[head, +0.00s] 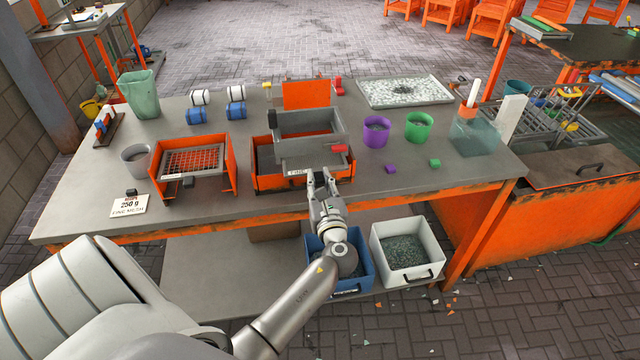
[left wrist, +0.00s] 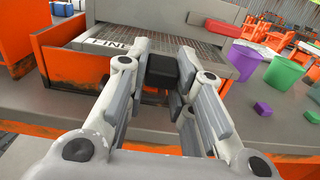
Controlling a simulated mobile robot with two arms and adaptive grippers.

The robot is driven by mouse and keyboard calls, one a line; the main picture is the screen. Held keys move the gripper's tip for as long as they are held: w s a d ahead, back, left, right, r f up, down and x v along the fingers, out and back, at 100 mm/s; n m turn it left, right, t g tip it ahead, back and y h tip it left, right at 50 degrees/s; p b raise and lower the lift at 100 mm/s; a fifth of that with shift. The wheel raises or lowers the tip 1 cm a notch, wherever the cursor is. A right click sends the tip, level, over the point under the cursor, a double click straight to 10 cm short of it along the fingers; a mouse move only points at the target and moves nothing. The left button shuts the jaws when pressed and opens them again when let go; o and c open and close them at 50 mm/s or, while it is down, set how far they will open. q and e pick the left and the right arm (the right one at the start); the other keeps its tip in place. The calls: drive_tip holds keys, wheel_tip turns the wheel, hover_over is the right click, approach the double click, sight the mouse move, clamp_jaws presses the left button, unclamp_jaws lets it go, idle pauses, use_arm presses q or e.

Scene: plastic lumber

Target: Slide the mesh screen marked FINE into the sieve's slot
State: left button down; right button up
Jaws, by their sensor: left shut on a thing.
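The mesh screen marked FINE (left wrist: 205,50) is a grey fine mesh with a white FINE label on its front bar and a black knob (left wrist: 162,68). Its label also shows in the head view (head: 297,172). My left gripper (head: 321,175) is at the sieve's front, shut on the knob. The sieve (head: 268,184) has an orange body with a grey hopper (head: 310,124) above. The screen lies level at the sieve's front opening beneath the hopper. How deep it sits in the slot is hidden. My right gripper is not in view.
An orange rack (head: 229,158) with a coarse orange mesh stands left, beside a "250 g FINE MESH" card (head: 129,205). Purple (head: 376,131) and green (head: 418,127) cups stand right. Small purple and green blocks lie before them. Blue (head: 360,264) and white (head: 408,250) bins sit below.

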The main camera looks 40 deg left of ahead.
sight(315, 162)
use_arm(q)
drive_tip(key=shift+x, duration=0.95)
drive_tip(key=shift+b+x, duration=0.4)
drive_tip(key=shift+x, duration=2)
drive_tip(key=c, duration=1.2)
unclamp_jaws()
drive_tip(key=shift+o, duration=0.2)
drive_tip(key=shift+d, duration=0.1)
drive_tip(key=shift+s+d, duration=0.2)
drive_tip(key=v, duration=1.1)
drive_tip(key=shift+s+d, duration=0.1)
